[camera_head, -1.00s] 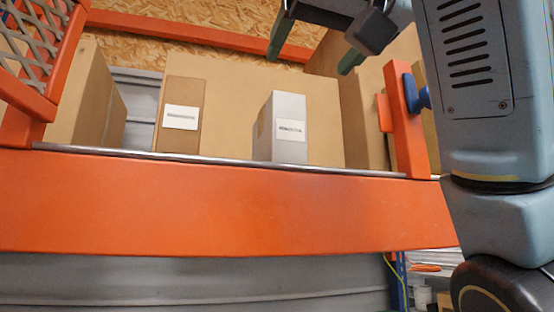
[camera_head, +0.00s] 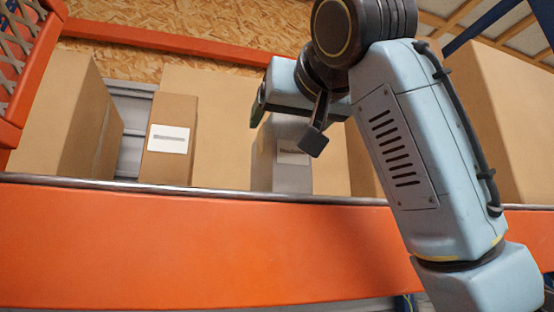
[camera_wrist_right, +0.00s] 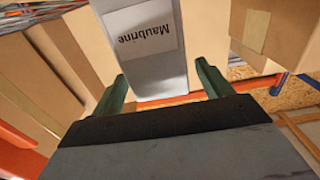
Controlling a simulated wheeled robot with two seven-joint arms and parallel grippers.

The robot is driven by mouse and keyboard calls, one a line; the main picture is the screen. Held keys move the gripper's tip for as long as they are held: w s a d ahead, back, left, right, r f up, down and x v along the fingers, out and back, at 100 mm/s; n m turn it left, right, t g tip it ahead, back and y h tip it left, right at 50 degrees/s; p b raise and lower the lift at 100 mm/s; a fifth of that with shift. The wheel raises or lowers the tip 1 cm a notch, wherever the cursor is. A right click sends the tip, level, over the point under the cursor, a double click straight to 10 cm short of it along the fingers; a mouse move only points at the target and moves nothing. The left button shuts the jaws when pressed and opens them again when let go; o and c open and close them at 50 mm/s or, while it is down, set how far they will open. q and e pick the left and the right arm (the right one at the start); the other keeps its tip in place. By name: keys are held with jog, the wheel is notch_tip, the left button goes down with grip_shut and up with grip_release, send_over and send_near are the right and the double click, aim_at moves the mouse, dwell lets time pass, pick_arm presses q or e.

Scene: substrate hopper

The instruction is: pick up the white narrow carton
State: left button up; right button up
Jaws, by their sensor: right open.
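The white narrow carton (camera_head: 292,170) stands upright on the shelf, with a white label on its front. It looks greyish, and my right arm hides its upper part in the head view. In the right wrist view the carton (camera_wrist_right: 150,75) shows an upside-down label reading "Maubrine". My right gripper (camera_wrist_right: 163,72) is open, with one green finger on each side of the carton in that view. I cannot tell whether the fingertips reach past its front face, and no contact shows. In the head view the gripper (camera_head: 285,110) is at the carton's upper part. My left gripper is not in view.
A brown carton (camera_head: 168,140) with a white label stands to the left. Large brown boxes (camera_head: 222,125) stand behind and at both sides. An orange beam (camera_head: 180,245) with a metal edge runs along the shelf front. An orange mesh panel is at the far left.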

jog(key=p+x, duration=0.1)
jog(key=x, duration=0.2)
jog(key=shift+w+a+f, duration=0.1)
jog(key=shift+w+a, duration=0.05)
jog(key=shift+w, duration=0.15)
jog(key=shift+s, duration=0.1)
grip_shut()
